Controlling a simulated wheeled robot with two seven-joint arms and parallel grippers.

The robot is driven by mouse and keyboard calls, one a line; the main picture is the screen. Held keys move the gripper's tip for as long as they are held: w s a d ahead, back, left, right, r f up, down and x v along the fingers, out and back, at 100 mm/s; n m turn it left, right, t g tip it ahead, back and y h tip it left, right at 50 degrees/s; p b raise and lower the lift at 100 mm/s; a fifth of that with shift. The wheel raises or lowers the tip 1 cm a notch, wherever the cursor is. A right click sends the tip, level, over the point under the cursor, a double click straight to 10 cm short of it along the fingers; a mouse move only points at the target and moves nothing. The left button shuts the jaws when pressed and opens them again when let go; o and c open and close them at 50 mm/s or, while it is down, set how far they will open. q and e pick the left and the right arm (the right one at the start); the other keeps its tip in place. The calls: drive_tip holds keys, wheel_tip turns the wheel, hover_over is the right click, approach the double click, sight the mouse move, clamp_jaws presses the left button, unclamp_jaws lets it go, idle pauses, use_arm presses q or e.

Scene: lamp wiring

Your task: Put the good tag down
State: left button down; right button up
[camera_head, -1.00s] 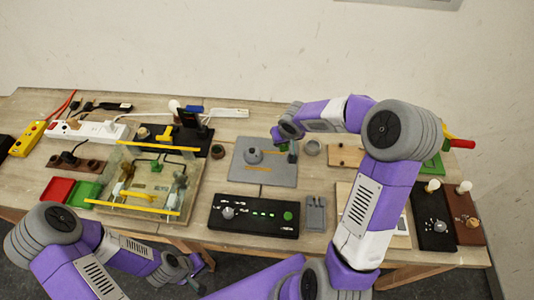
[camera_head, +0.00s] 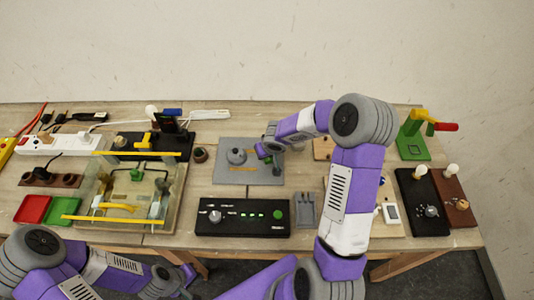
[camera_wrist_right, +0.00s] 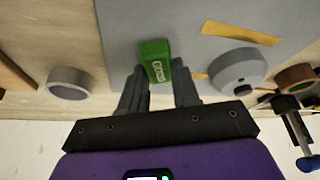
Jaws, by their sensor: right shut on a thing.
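The good tag is a small green block with white lettering; it shows in the right wrist view (camera_wrist_right: 155,62) between the two fingertips. My right gripper (camera_wrist_right: 158,82) is shut on it. In the head view the right gripper (camera_head: 267,152) is over the right part of the grey mat (camera_head: 230,176), and only a bit of green shows there. I cannot tell whether the tag touches the mat. My left gripper (camera_head: 187,279) is low, in front of the table edge, apart from the tag; its finger opening is not clear.
A grey round knob-like piece (camera_head: 237,156) and a yellow strip (camera_head: 242,169) are on the mat. A grey ring (camera_wrist_right: 69,83) stands beside the mat. A black control panel (camera_head: 242,218) lies in front. Red (camera_head: 32,209) and green (camera_head: 63,211) trays are at left.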

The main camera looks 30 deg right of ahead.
drive_tip(key=shift+f, duration=0.2)
drive_tip(key=o, duration=1)
drive_tip(key=shift+r, duration=0.15)
drive_tip(key=p+v, duration=0.3)
drive_tip(key=v, duration=0.9)
drive_tip(key=shift+r, duration=0.1)
drive_tip(key=shift+w+p, duration=0.1)
drive_tip(key=shift+p, duration=0.2)
